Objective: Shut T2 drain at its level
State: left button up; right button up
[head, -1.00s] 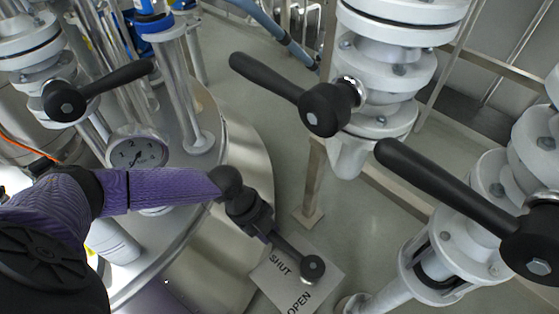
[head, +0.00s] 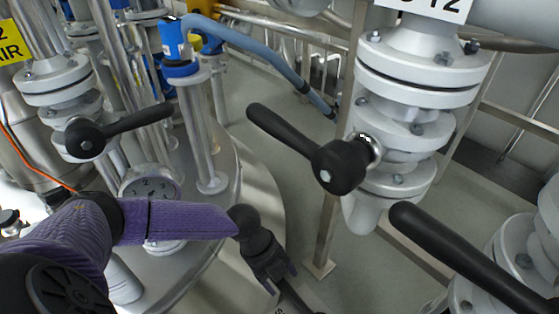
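My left gripper (head: 281,278) is dark, at the end of my purple-sleeved arm, low in the middle of the head view. Its two fingertips are at the free end of a dark lever (head: 293,298), apparently one on each side. I cannot tell whether they close on it. The lever runs down out of the picture, and its hub is hidden below the bottom edge. Only a sliver of the lettered plate (head: 279,309) beside it shows. No T2 drain label is readable. My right gripper is not in view.
A white flanged valve with a black lever (head: 292,131) stands right of centre, under a cut-off white sign (head: 428,6). Another black lever (head: 465,255) is at lower right, and one (head: 130,123) at left. A round gauge (head: 150,187) sits behind my arm on the steel vessel.

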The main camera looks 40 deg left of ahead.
pick_arm(q)
jog(key=p+v, duration=0.5)
jog(key=v, duration=0.4)
jog(key=shift+a+r+p, duration=0.15)
jog(key=shift+r+p, duration=0.2)
jog(key=shift+p, duration=0.05)
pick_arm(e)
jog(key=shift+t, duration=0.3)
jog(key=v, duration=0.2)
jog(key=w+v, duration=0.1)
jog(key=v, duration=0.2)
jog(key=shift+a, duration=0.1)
pick_arm(q)
jog(key=shift+s, duration=0.1)
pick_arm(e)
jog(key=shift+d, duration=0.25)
